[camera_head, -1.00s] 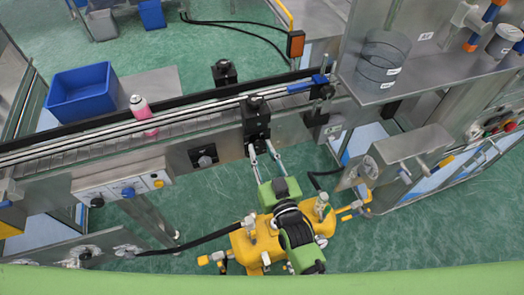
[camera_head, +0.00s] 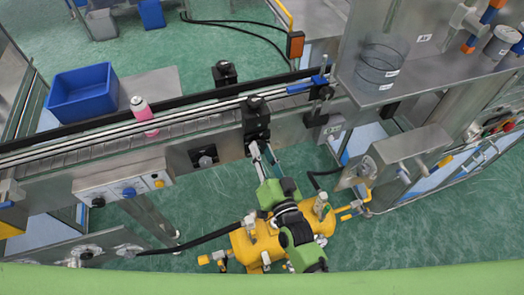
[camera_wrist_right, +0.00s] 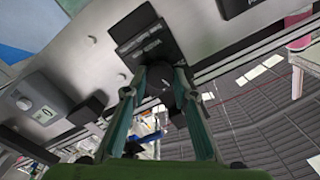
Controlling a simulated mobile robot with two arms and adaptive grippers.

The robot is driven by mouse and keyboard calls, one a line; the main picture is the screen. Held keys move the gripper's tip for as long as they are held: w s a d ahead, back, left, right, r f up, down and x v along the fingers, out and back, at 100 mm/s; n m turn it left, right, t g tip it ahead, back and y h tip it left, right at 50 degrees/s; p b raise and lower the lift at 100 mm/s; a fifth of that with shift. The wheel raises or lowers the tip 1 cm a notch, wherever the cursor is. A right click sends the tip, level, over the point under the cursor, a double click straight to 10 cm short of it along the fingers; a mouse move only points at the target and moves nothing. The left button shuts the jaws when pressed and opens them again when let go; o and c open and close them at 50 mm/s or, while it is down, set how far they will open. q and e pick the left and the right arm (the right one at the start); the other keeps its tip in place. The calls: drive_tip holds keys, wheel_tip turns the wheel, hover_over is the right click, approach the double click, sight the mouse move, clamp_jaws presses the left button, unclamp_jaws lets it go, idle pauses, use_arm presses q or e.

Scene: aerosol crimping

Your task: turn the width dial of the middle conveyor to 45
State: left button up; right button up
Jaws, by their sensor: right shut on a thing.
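The middle conveyor (camera_head: 75,155) runs across the head view. On its front is a black dial unit (camera_head: 256,113). My right gripper (camera_head: 255,150) reaches up to the lower part of this unit, its fingers close together. In the right wrist view, the right gripper (camera_wrist_right: 163,90) has one finger on each side of a dark round knob (camera_wrist_right: 160,84) and is shut on it. The black block (camera_wrist_right: 146,42) with faint lettering sits beyond the knob. The dial's setting is not readable. My left gripper is not in view.
A pink bottle (camera_head: 143,116) stands on the conveyor, beside a blue bin (camera_head: 82,92). A control panel (camera_head: 125,188) and a steel box (camera_head: 410,150) flank the arm's space. A yellow machine (camera_head: 262,242) with a black hose (camera_head: 190,243) shows below.

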drive_tip(key=m, duration=0.3)
drive_tip(key=shift+m, duration=0.4)
drive_tip(key=shift+m+b, duration=0.4)
drive_tip(key=shift+m, duration=1.4)
drive_tip(key=o, duration=1.1)
drive_tip(key=v, duration=1.2)
